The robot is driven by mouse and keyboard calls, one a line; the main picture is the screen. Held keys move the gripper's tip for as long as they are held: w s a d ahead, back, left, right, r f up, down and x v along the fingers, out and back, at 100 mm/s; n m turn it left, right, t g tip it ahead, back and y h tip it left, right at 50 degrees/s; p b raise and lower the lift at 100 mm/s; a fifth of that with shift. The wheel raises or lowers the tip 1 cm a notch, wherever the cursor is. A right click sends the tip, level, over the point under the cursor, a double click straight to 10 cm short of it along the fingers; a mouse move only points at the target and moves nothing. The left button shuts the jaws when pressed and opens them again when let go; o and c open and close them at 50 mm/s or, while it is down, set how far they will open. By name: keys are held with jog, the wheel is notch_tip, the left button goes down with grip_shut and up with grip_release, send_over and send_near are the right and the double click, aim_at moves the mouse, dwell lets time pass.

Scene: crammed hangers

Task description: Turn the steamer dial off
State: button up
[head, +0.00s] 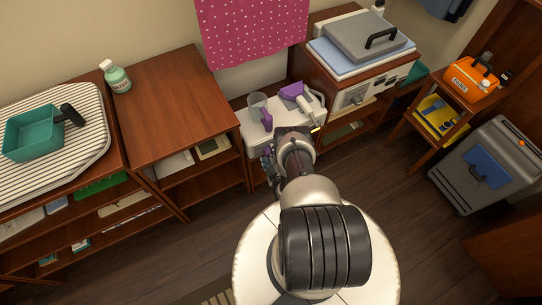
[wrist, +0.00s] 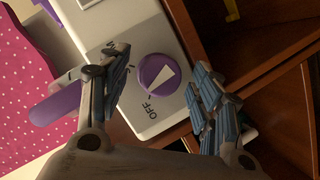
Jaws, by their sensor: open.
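The steamer (head: 251,119) is a white unit with purple parts, beyond my arm in the head view. My gripper (wrist: 160,64) is open, with one finger on each side of the dial in the picture. I cannot tell whether either finger touches it. In the head view my arm hides the dial.
A wooden shelf unit (head: 165,80) stands left of the steamer, and a cabinet with a grey-lidded press (head: 365,42) stands to its right. A pink dotted cloth (head: 250,30) hangs behind. In the wrist view, wooden shelf edges (wrist: 270,65) are close to the right finger.

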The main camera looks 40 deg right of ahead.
jog(key=v, duration=0.7)
jog(key=shift+s, duration=0.2)
jog(key=shift+w+a, duration=0.1)
